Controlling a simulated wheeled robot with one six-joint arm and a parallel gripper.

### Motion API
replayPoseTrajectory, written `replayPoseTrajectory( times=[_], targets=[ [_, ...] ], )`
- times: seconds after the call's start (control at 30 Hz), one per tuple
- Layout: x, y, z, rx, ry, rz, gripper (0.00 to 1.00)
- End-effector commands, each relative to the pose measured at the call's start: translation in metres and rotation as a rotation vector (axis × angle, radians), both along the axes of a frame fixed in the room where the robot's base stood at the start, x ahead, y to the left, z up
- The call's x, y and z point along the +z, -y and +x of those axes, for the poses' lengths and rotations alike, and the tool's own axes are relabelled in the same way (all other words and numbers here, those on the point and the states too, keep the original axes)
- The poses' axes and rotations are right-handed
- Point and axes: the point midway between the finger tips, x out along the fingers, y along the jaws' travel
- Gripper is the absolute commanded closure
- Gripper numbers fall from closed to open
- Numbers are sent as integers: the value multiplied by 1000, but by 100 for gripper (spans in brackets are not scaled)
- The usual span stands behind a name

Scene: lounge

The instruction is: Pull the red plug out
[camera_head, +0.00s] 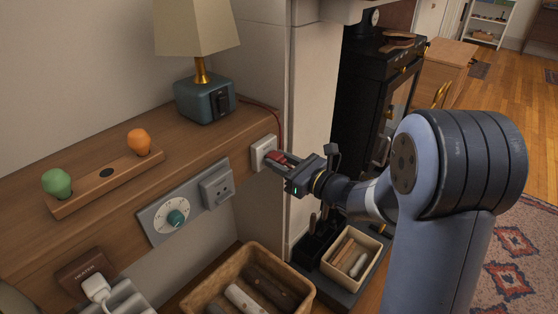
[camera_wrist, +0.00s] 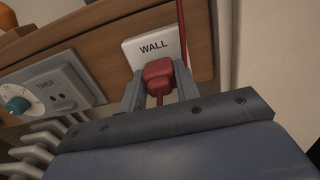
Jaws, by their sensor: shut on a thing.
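The red plug (camera_wrist: 158,74) sits at the white wall socket marked WALL (camera_wrist: 147,48), and its red cord runs upward in the wrist view. My gripper (camera_wrist: 158,92) has one finger on each side of the plug and is shut on it. In the head view the plug (camera_head: 275,157) shows at the socket (camera_head: 262,150), partly hidden by my gripper (camera_head: 282,163). I cannot tell whether its pins are fully in the socket.
A timer panel (camera_head: 162,223) with a teal dial and an outlet is left of the socket. A lamp (camera_head: 205,95) stands on the wooden shelf above. A basket of logs (camera_head: 217,270) and a small box (camera_head: 338,275) lie below. A black stove (camera_head: 352,110) is behind.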

Motion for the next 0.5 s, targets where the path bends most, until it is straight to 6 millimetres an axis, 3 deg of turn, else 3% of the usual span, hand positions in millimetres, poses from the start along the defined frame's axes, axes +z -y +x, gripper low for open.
replayPoseTrajectory(
  times=[0.5],
  targets=[
    [0, 17, -13, 0, 0, 0, 93]
  ],
)
